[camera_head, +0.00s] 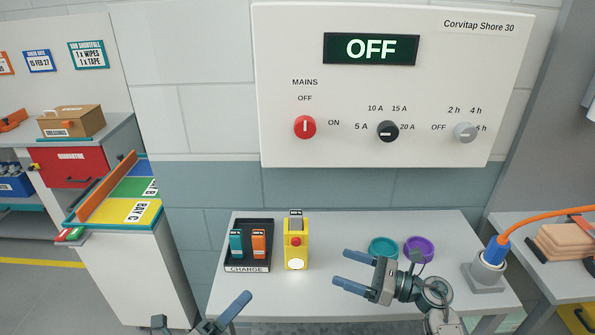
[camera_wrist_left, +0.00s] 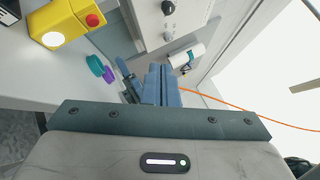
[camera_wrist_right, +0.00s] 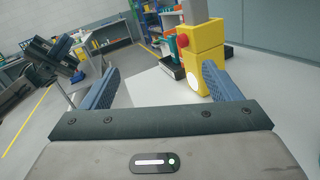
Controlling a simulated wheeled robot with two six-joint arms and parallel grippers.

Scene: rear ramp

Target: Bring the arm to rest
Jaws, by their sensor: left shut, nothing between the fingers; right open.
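My left gripper (camera_head: 243,297) shows low at the left of centre in the head view, in front of the bench's front edge. In the left wrist view its fingers (camera_wrist_left: 161,70) are together with nothing between them. My right gripper (camera_head: 341,268) reaches over the bench from the right, its fingers pointing left, apart and empty.
The bench (camera_head: 340,228) holds a charge tray (camera_head: 247,268), a yellow device (camera_head: 297,254), teal (camera_head: 383,247) and purple (camera_head: 419,248) rings, and a blue plug (camera_head: 494,250) in a grey holder. The wall panel (camera_head: 300,50) reads OFF. A sorting stand (camera_head: 155,260) is left.

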